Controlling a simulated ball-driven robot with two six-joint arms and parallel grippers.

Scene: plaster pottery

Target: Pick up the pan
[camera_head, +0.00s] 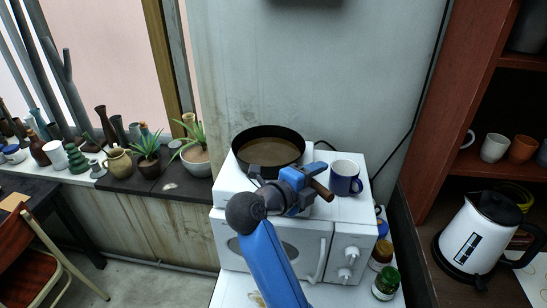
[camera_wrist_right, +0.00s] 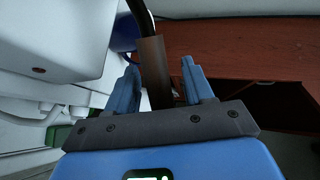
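In the wrist view the two blue fingers (camera_wrist_right: 160,72) stand apart, one on each side of the handle (camera_wrist_right: 153,58), with visible gaps. The gripper is open and the handle lies between the fingers. Part of the handle is hidden by the gripper. My left gripper is not in view.
A blue and white mug (camera_head: 343,181) stands on the microwave close to the handle. Jars (camera_head: 385,284) stand beside the microwave at right. A white kettle (camera_head: 480,235) and a red-brown shelf (camera_head: 455,110) are farther right. Potted plants (camera_head: 194,152) and vases line the left ledge.

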